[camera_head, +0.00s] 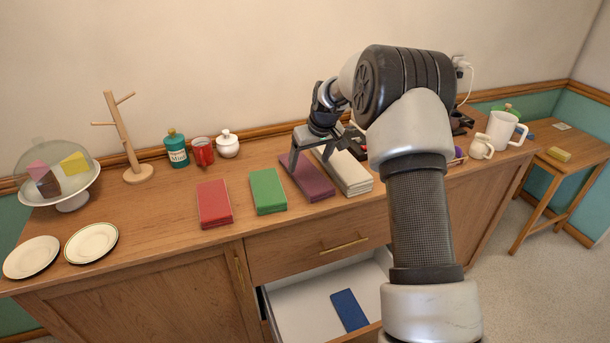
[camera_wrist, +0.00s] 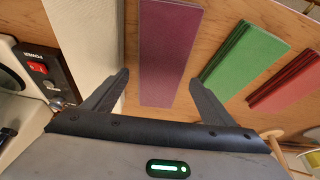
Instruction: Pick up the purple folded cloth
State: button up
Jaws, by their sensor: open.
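The purple folded cloth (camera_head: 308,180) lies flat on the wooden cabinet top, between a green folded cloth and a white folded stack. My gripper (camera_head: 313,157) is over its far end, fingers pointing down. In the wrist view the purple cloth (camera_wrist: 168,50) runs between the two open fingers of my gripper (camera_wrist: 158,85), with nothing held. One finger is by the white stack's side and the other by the green cloth's side. I cannot tell how high the fingertips are above the top.
The green cloth (camera_head: 267,190) and red cloth (camera_head: 214,203) lie to the left. The white folded stack (camera_head: 345,172) is close on the right. A drawer (camera_head: 296,306) below is open with a blue cloth (camera_head: 349,310) inside. A black appliance with a red switch (camera_wrist: 38,69) stands near the gripper.

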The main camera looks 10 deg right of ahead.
aim_at(306, 172)
jog(key=shift+x, duration=2.7)
jog(key=shift+s, duration=0.15)
jog(key=c, duration=0.9)
jog(key=shift+c, duration=0.4)
jog(key=shift+r, duration=0.1)
